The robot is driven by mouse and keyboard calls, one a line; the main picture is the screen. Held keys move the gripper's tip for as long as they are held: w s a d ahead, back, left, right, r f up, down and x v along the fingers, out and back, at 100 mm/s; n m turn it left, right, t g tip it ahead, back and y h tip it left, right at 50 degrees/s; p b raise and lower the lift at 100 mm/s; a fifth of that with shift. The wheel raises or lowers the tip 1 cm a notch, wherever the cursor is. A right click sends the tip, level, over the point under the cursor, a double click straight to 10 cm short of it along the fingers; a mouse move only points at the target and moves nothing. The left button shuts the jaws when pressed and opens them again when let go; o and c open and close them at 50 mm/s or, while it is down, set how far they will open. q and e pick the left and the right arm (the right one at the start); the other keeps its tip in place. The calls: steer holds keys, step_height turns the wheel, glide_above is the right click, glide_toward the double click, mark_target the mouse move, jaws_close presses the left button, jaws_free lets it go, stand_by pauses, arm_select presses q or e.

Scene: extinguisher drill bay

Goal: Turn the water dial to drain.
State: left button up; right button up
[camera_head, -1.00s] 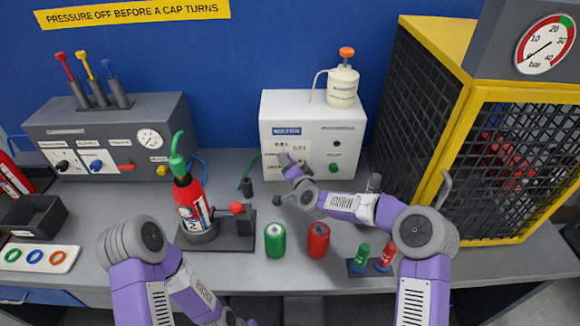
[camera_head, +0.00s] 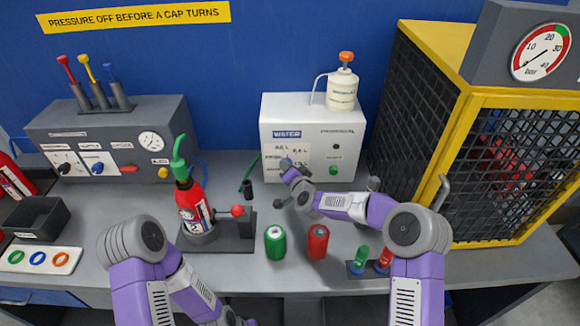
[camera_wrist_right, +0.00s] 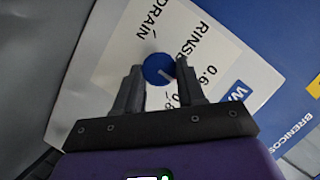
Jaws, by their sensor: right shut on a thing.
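The white water box (camera_head: 350,120) stands at the back of the bench, with a "WATER" label on its front. Its blue round dial (camera_wrist_right: 157,66) sits on a white label plate marked DRAIN, RINSE and litre amounts. A pale mark on the dial points to the lower right in the wrist view, toward the litre figures and away from DRAIN. My right gripper (camera_head: 287,165) is at the dial; in the wrist view its fingers (camera_wrist_right: 160,73) are on both sides of it, closed on it. In the head view the gripper mostly hides the dial. My left gripper is outside the picture.
A green can (camera_head: 275,242) and a red can (camera_head: 318,241) stand below my right forearm. An extinguisher (camera_head: 192,205) in a stand is to the left. A yellow-framed mesh cage (camera_head: 465,100) is close on the right. A white pump bottle (camera_head: 342,90) stands on the box.

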steer(key=shift+a+r+n+g+h+p, duration=0.1)
steer(key=shift+a+n+g+h+p, duration=0.1)
steer(key=shift+n+h+p, duration=0.7)
steer(key=shift+a+r+n+g+h+p, duration=0.1)
steer(key=shift+n+g+h+p, duration=0.15)
steer(key=shift+n+p, duration=1.15)
steer(key=shift+d+m+p, duration=0.1)
steer(key=shift+m+p, duration=0.25)
steer(key=shift+m, duration=0.05)
steer(key=o, duration=1)
steer(key=shift+o, duration=0.2)
step_height(320, 180, up, 10)
steer(key=shift+p, duration=0.85)
